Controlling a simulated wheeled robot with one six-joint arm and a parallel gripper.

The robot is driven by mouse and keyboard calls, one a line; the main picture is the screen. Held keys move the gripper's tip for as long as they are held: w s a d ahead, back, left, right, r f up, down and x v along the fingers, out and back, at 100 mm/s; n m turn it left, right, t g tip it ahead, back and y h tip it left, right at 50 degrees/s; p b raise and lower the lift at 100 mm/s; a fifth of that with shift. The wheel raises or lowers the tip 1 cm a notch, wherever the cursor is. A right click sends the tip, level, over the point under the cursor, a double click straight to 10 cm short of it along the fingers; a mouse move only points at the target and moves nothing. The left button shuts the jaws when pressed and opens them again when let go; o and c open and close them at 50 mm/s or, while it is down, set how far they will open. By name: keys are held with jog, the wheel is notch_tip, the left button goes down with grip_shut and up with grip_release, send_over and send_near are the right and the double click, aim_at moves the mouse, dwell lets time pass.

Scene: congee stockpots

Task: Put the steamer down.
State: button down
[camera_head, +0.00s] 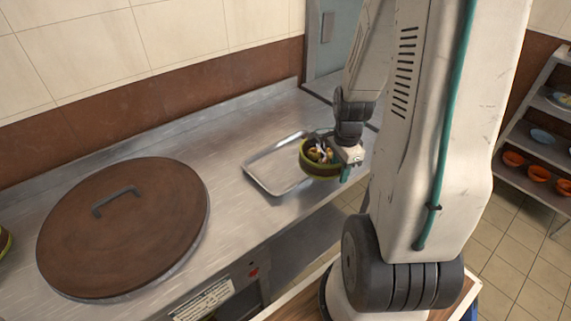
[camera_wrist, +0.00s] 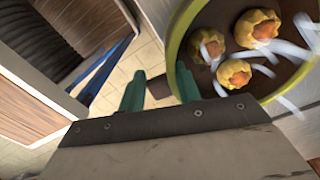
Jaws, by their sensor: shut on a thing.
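The steamer (camera_head: 320,172) is a small round basket with a green rim and brown inside, holding yellow dumplings. My gripper (camera_head: 345,172) is shut on its right side, and its teal fingers show there. In the wrist view my gripper (camera_wrist: 160,88) has a short brown piece between its fingers, beside the steamer's green rim (camera_wrist: 177,40). The basket at upper right there holds 3 visible yellow dumplings with orange tops. The steamer is near the counter's front edge, overlapping the tray's right end in the head view; the gap below it is hard to judge.
A shallow metal tray (camera_head: 268,178) lies on the steel counter (camera_head: 225,165). A large brown lid with a handle (camera_head: 125,225) covers a pot at left. Part of another green-rimmed thing (camera_head: 4,242) shows at far left. Shelves with bowls (camera_head: 540,140) stand at right.

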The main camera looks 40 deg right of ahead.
aim_at(307, 164)
jog(key=w+a+n, duration=0.1)
jog(key=w+a, duration=0.1)
jog(key=a, duration=0.7)
jog(key=w+a+n, duration=0.1)
jog(key=w+a, duration=0.2)
jog(key=a, duration=0.5)
jog(key=w+d, duration=0.1)
jog(key=d, duration=0.3)
jog(key=w+d, duration=0.2)
jog(key=d, duration=0.3)
jog(key=w+d+f, duration=0.1)
jog(key=w+d, duration=0.1)
jog(key=d, duration=0.2)
jog(key=shift+d, duration=0.3)
jog(key=shift+w+d+f, duration=0.1)
jog(key=shift+d+f, duration=0.1)
jog(key=shift+f, duration=0.7)
jog(key=shift+d+f, duration=0.15)
jog(key=shift+f, duration=0.7)
jog(key=shift+f, duration=0.1)
jog(key=c, duration=1)
grip_release()
